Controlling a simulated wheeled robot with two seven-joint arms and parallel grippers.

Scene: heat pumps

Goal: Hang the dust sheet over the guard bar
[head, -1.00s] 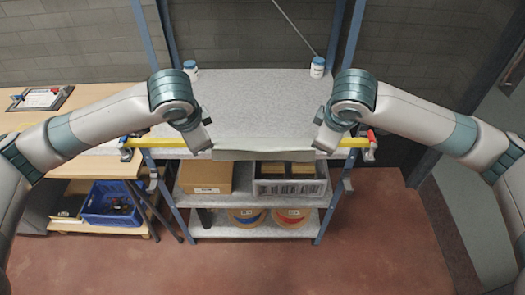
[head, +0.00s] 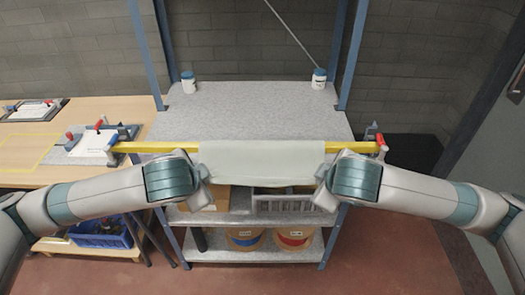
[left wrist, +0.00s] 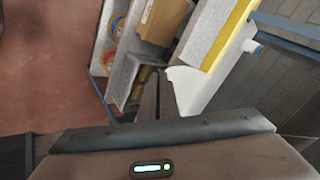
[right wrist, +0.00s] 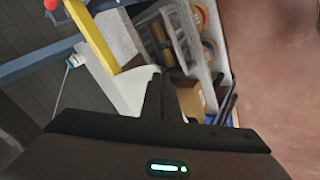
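The dust sheet (head: 262,162), pale grey-green, lies across the middle of the yellow guard bar (head: 350,147) and hides that stretch. Its near part hangs on my side; whatever hangs behind the bar is hidden. My left gripper (head: 207,193) is at the sheet's lower left corner and my right gripper (head: 321,192) at its lower right corner, both below the bar. Their fingers look shut on the sheet, which also shows in the left wrist view (left wrist: 188,88) and the right wrist view (right wrist: 132,86). My wrists partly hide the fingers in the head view.
The bar runs along the front of a grey shelf unit (head: 250,110), with red-handled clamps near its ends. Two white jars (head: 188,82) (head: 319,78) stand at the back. A wooden bench (head: 30,160) adjoins at left. Boxes and reels fill the lower shelves.

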